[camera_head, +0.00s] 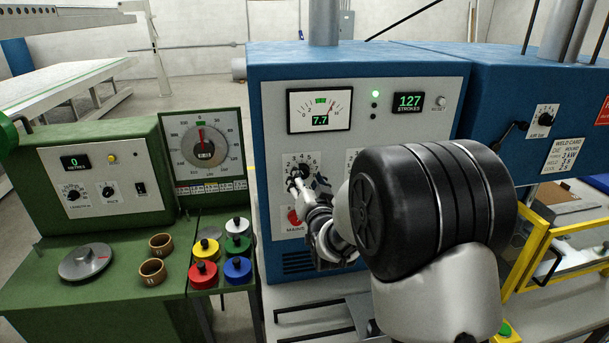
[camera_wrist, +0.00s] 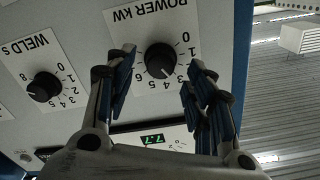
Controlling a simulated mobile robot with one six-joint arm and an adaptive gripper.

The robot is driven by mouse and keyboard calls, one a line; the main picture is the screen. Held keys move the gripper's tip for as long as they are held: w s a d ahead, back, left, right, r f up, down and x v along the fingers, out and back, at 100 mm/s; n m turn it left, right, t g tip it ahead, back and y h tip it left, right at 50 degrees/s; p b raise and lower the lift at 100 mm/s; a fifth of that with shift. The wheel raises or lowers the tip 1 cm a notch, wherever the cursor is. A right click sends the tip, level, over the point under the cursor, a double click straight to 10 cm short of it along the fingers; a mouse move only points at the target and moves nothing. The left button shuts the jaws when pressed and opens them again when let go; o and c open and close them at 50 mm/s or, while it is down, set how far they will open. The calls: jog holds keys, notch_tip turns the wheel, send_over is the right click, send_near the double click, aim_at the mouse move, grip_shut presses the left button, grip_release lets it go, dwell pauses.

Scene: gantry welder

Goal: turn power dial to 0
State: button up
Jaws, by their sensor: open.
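The power dial (camera_wrist: 160,60) is a round black knob on a white plate marked POWER kW, upside down in the wrist view. A pale mark on the knob points toward the high-number side of its scale, but I cannot read the exact value. My gripper (camera_wrist: 158,66) is open, with one blue-padded finger on each side of the knob and visible gaps between. In the head view my gripper (camera_head: 304,184) is at the blue cabinet's front panel and partly covers the dial (camera_head: 297,170).
The weld dial (camera_wrist: 44,87) sits beside the power dial. A red mains switch (camera_head: 294,216) is just below my gripper. A green console (camera_head: 100,190) stands at left.

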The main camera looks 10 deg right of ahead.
jog(key=shift+w, duration=0.9)
jog(key=c, duration=1.1)
